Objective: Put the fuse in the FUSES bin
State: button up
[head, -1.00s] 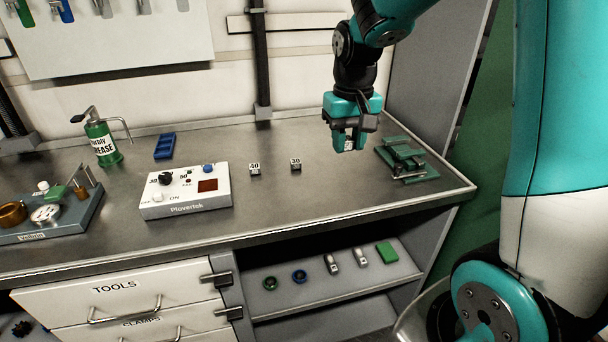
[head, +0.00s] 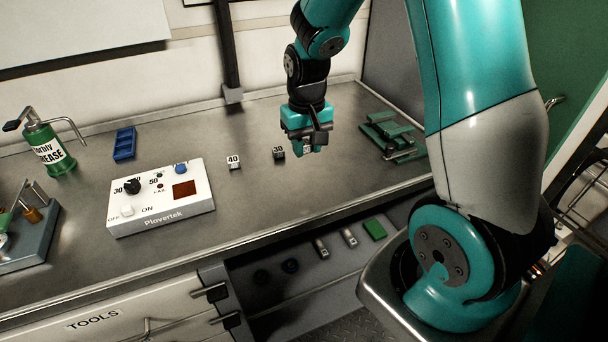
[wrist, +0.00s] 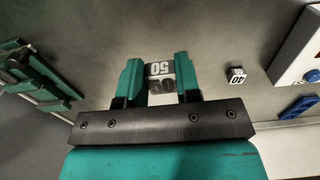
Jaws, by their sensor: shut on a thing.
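My gripper (head: 307,145) is shut on a small fuse block marked 50 (wrist: 160,69), held between its two green fingertips. In the head view the fuse is mostly hidden by the fingers, with a pale bit showing. The gripper is low over the right part of the bench; I cannot tell its exact height. Just left of it in the head view stands a block marked 30 (head: 279,153). Further left is a block marked 40 (head: 234,162), and one such block (wrist: 236,75) shows in the wrist view. No bin labelled FUSES is in view.
A white Plovertek box (head: 160,197) with a dial stands left of the blocks. A blue tray (head: 124,143), a green grease can (head: 48,149) and a green fixture (head: 392,135) are on the bench.

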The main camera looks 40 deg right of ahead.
aim_at(306, 187)
notch_tip(306, 187, down, 10)
jog(key=shift+r, duration=0.15)
dwell(0.3)
jog(key=o, duration=1)
